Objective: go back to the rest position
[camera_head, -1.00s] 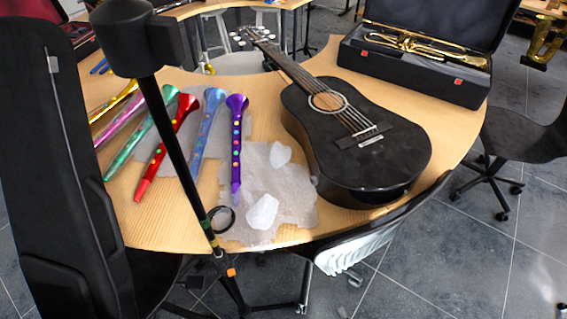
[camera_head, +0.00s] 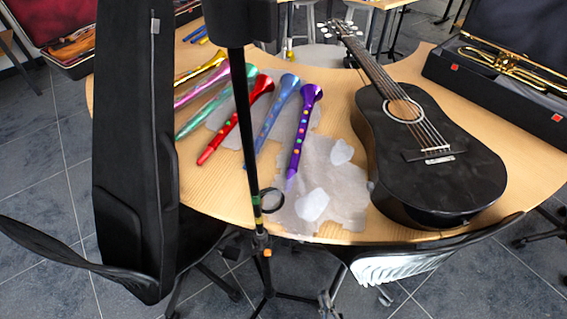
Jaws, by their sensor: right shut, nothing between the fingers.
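My right gripper (camera_head: 327,302) shows only as a small grey shape at the bottom edge, right of the centre. It is shut and empty, low in front of the table and close to the chair legs. Most of its arm is out of the picture. My left gripper is not in view. The wooden table (camera_head: 225,190) is beyond my right gripper, and nothing on it is held.
On the table are a black guitar (camera_head: 450,185), several coloured toy horns (camera_head: 303,130), crumpled sheets (camera_head: 340,195) and a trumpet case (camera_head: 500,100). A black stand (camera_head: 244,110) and a tall black case (camera_head: 128,130) stand in front. Chairs (camera_head: 420,262) crowd the near edge.

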